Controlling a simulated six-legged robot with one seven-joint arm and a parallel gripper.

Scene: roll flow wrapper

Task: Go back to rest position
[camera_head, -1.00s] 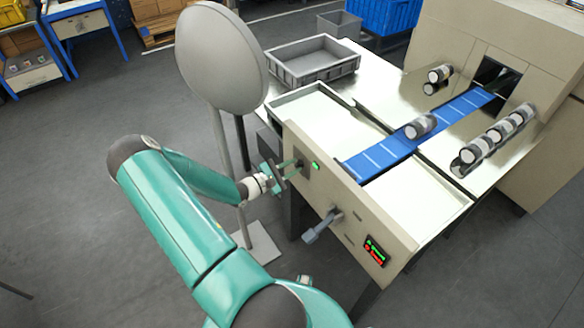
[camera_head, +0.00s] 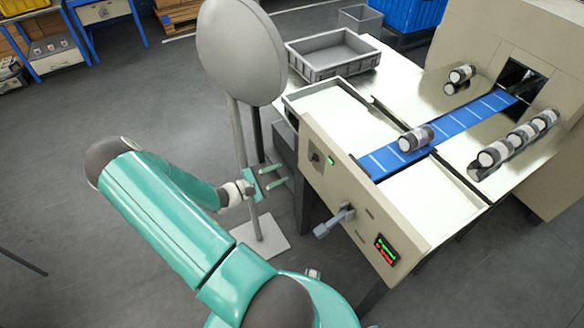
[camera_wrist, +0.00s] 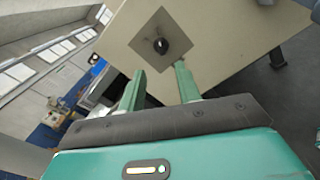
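My gripper (camera_head: 277,176) is in front of the left end of the machine's beige control panel (camera_head: 345,200), apart from it. Its two green fingers stand apart with nothing between them. In the wrist view my gripper (camera_wrist: 158,85) points toward a dark round knob (camera_wrist: 160,45) on a square grey plate, with a gap between. My green arm reaches from the bottom of the head view to the panel.
A grey lever (camera_head: 333,222) juts from the panel, near a red and green display (camera_head: 386,249). A grey round disc (camera_head: 241,50) on a pole stands behind my gripper. A blue conveyor (camera_head: 445,132) carries a roll (camera_head: 416,138).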

